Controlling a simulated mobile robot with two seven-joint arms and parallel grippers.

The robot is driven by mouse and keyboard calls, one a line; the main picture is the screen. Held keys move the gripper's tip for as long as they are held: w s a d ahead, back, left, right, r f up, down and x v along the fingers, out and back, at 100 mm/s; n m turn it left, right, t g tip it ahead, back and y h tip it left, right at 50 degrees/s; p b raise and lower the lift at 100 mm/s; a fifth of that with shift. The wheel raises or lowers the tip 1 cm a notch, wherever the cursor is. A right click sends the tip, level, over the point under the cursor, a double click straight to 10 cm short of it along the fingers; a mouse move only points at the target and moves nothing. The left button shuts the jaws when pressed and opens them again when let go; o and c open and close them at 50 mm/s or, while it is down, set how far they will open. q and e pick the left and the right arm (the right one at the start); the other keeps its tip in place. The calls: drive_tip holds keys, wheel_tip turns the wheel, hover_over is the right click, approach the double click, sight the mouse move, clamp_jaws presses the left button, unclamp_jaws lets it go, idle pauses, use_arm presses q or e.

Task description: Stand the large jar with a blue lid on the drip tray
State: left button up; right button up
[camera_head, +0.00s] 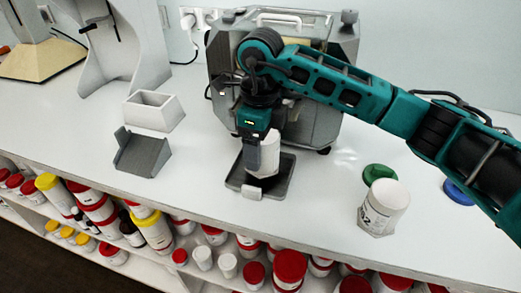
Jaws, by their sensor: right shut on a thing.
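My right gripper (256,134) is shut on a white jar (266,158) in front of the grey machine. The gripper hides part of the jar's top, and no lid shows on it. The jar is over the dark drip tray (249,190), its lower end within the tray's outline; I cannot tell whether it touches the tray. A blue lid (458,193) lies on the counter at the right, partly behind my right arm. Another white jar (388,203) with dark lettering stands lidless-looking near a green lid (379,173). My left gripper is not in view.
The grey machine (221,61) stands behind the tray. A white open box (153,112) and a grey angled holder (143,155) are to its left. Below the counter's front edge, shelves hold several red- and yellow-lidded jars. The counter is clear between tray and lettered jar.

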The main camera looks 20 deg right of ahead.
drive_tip(key=shift+f, duration=0.85)
drive_tip(key=shift+f, duration=0.1)
drive_tip(key=o, duration=1.1)
wheel_tip(320, 180, up, 12)
